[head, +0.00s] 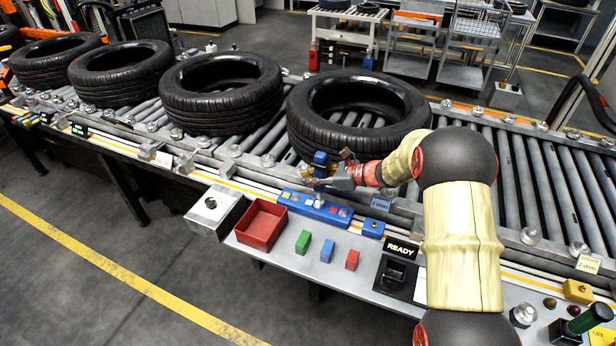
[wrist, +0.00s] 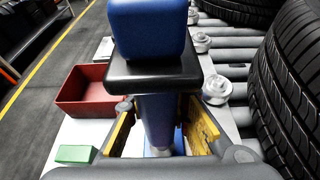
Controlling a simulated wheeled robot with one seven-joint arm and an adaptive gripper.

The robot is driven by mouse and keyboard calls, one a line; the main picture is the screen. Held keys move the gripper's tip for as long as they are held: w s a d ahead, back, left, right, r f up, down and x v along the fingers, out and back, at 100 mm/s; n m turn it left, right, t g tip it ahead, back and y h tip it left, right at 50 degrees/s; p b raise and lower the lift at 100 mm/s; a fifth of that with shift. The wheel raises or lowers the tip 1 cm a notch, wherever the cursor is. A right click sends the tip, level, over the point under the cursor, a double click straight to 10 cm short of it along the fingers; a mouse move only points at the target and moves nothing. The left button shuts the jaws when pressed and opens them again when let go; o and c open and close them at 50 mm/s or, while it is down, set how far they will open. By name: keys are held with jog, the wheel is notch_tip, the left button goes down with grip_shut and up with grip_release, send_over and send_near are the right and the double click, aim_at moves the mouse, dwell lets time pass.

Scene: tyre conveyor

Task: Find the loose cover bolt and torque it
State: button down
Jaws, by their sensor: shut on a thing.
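My gripper (head: 322,174) is shut on a blue and black tool (head: 320,160), held upright above a blue strip (head: 330,212) at the near edge of the conveyor. In the wrist view the tool (wrist: 148,28) has a blue block top, a black collar and a blue shaft between my yellow finger pads (wrist: 158,130). The strip carries small coloured squares and silver bolts (head: 343,212). The tool's lower end is over the strip's middle; I cannot tell whether it touches a bolt. Several other silver bolts (head: 268,160) line the conveyor frame; none is visibly loose at this size.
Several black tyres (head: 222,92) sit on the rollers, one (head: 350,85) just behind my gripper. A red tray (head: 260,224), green (head: 303,242), blue and red blocks, a READY sign (head: 402,248) above a black holder, and a green-handled tool (head: 590,318) are on the near ledge.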

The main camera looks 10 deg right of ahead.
notch_tip(320, 180, up, 7)
jog(key=p, duration=0.4)
jog(key=shift+w+p, duration=0.15)
jog(key=shift+p, duration=0.15)
dwell(0.4)
dwell(0.4)
